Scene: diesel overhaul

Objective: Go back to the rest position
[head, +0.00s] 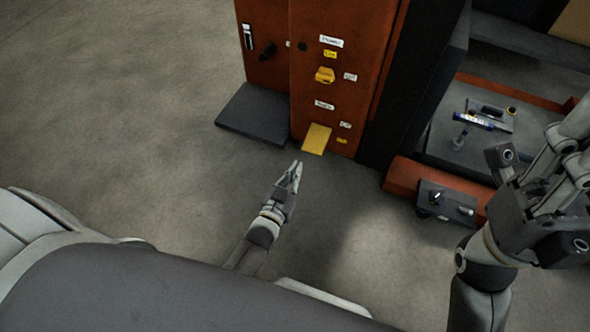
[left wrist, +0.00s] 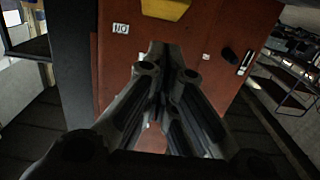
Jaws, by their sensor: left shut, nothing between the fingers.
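My left gripper (head: 293,177) is in the middle of the head view, over the bare floor in front of an orange-red cabinet (head: 340,75). Its fingers are together with nothing between them. In the left wrist view the shut fingers (left wrist: 160,60) point toward the cabinet's red face (left wrist: 205,40). My right arm and gripper show large at the right edge of the head view. The right fingertips cannot be made out clearly.
The cabinet carries a yellow handle (head: 325,75), a yellow flap (head: 316,138) and small labels. A dark block (head: 255,114) sits at its foot. To the right are a grey surface with small tools (head: 486,116) and a dark box (head: 446,202). Floor at left is clear.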

